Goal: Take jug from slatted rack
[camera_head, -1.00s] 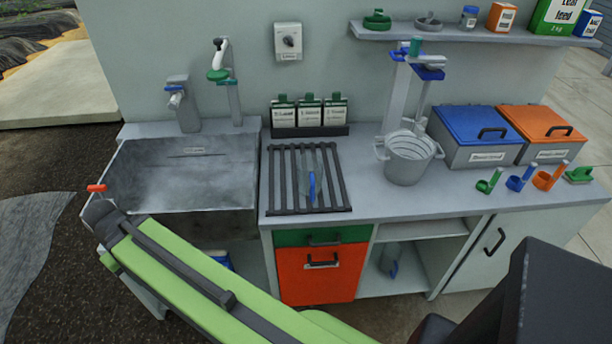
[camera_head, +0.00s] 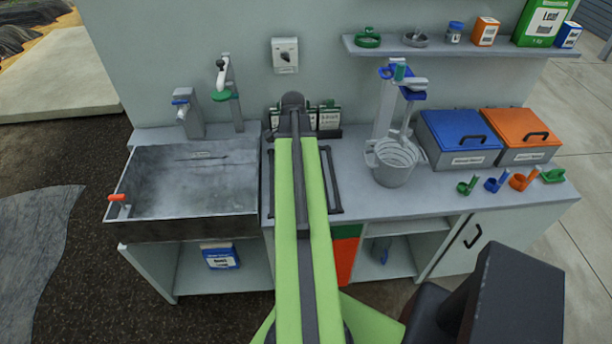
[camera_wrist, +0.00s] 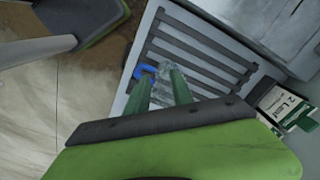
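The jug (camera_wrist: 165,72) is clear with a blue handle (camera_wrist: 143,72). In the wrist view it stands on the slatted rack (camera_wrist: 195,52), at the tips of my gripper (camera_wrist: 161,76). The two green fingers are apart, with the clear body between and beyond their tips. I cannot tell whether they touch it. In the head view my green arm reaches over the slatted rack (camera_head: 334,182) and hides the jug and the fingers. Only the rack's side edges show there.
The sink (camera_head: 185,228) lies left of the rack. Bottles (camera_head: 328,117) stand behind it. A grey bucket (camera_head: 391,165) under a dispenser stands to the right, then blue-lidded (camera_head: 457,130) and orange-lidded (camera_head: 520,125) boxes. Another clear vessel (camera_head: 382,251) is on the lower shelf.

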